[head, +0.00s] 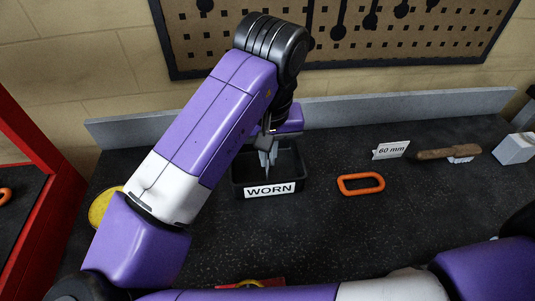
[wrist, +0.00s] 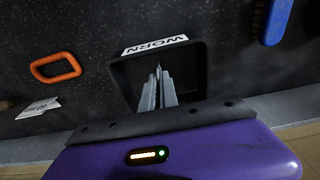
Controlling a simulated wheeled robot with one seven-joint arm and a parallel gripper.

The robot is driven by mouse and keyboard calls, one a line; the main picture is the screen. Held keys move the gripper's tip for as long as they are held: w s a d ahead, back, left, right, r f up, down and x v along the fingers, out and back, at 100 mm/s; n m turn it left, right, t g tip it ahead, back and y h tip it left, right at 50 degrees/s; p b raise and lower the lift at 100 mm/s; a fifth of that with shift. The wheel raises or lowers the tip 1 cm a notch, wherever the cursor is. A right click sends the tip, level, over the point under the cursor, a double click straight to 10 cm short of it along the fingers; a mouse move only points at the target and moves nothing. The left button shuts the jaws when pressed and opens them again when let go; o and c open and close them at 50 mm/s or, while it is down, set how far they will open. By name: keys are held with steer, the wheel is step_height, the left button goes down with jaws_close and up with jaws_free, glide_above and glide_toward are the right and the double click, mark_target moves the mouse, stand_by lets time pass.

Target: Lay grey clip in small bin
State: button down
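The small bin is a black open tray with a white "WORN" label (head: 270,188); it stands on the dark bench below my gripper. In the wrist view the bin (wrist: 198,72) surrounds the fingers in the picture. My gripper (head: 267,158) points down over or into the bin, its grey fingers close together. In the wrist view the fingertips (wrist: 158,72) nearly meet, with a narrow dark gap between the fingers. I cannot make out a grey clip apart from the grey fingers, neither between them nor on the bin floor.
An orange oval ring (head: 361,184) lies right of the bin. Beyond it are a "60 mm" card (head: 391,150), a wooden-handled brush (head: 447,153) and a pale block (head: 515,149). A grey ledge (head: 420,106) runs behind. The bench front of the ring is clear.

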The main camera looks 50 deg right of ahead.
steer(key=shift+f, duration=0.1)
steer(key=c, duration=1.6)
jaws_free()
steer(key=shift+c, duration=0.2)
step_height(320, 180, up, 12)
steer(key=s+a+p, duration=0.1)
steer(key=shift+p, duration=0.4)
steer(key=shift+a, duration=0.1)
